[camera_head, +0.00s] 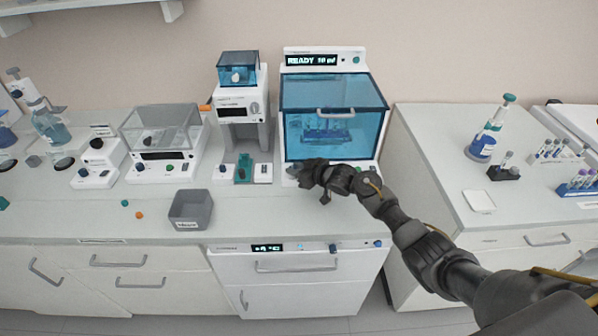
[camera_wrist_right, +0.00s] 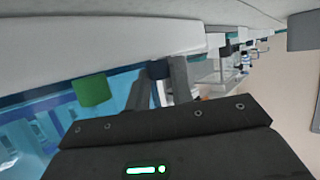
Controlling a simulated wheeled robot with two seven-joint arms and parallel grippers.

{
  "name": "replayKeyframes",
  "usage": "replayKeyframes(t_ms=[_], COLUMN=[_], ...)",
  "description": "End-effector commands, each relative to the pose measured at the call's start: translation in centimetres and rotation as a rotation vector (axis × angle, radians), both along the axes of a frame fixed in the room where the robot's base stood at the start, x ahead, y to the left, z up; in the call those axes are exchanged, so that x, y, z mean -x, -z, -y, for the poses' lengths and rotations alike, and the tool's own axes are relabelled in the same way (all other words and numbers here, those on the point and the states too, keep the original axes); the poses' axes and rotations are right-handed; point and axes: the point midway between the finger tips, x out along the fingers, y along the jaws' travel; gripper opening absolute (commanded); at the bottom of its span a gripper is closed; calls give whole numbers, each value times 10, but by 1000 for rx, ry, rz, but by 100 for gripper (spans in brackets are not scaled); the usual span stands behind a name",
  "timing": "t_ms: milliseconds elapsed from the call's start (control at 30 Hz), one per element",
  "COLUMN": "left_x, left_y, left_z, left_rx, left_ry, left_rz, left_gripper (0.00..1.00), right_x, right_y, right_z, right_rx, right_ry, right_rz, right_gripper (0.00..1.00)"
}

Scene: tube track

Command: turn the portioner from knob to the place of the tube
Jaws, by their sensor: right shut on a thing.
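The machine with the blue window (camera_head: 332,97) and a display reading "READY 10 µl" stands at the back of the bench; I take it as the portioner. My right gripper (camera_head: 299,173) is at the lower left front of this machine. In the right wrist view its fingers (camera_wrist_right: 160,82) are closed around a small dark blue knob (camera_wrist_right: 158,69). The gripper hides this knob in the head view. A green control (camera_wrist_right: 92,90) shows beside it in the wrist view. Tubes in a rack (camera_head: 327,136) show dimly behind the window. My left gripper is out of view.
A dispenser with a blue hopper (camera_head: 238,67) stands left of the machine. A grey bin (camera_head: 190,209) sits near the bench's front edge. A teal knob (camera_head: 356,60) is at the machine's top right. Tube racks (camera_head: 556,152) stand on the right bench.

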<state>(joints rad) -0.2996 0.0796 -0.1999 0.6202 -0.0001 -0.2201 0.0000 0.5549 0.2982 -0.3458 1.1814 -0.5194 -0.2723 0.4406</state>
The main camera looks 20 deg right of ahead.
Motion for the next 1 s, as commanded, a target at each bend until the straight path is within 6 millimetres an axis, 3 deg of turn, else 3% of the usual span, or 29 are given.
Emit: replayKeyframes(t_ms=[267,300,433,767,1000], left_x=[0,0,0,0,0], left_y=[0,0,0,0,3], left_z=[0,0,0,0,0], left_rx=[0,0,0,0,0], left_ry=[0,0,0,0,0], left_rz=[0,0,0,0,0], left_gripper=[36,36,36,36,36], right_x=[1,1,1,2,26], right_y=[0,0,0,0,-10], right_z=[-1,-1,-1,2,16], right_rx=[-1,-1,0,0,4], right_ry=[-7,-7,-5,-3,-2], right_rz=[-2,-2,-1,-1,0], right_gripper=[0,28,45,45,45])
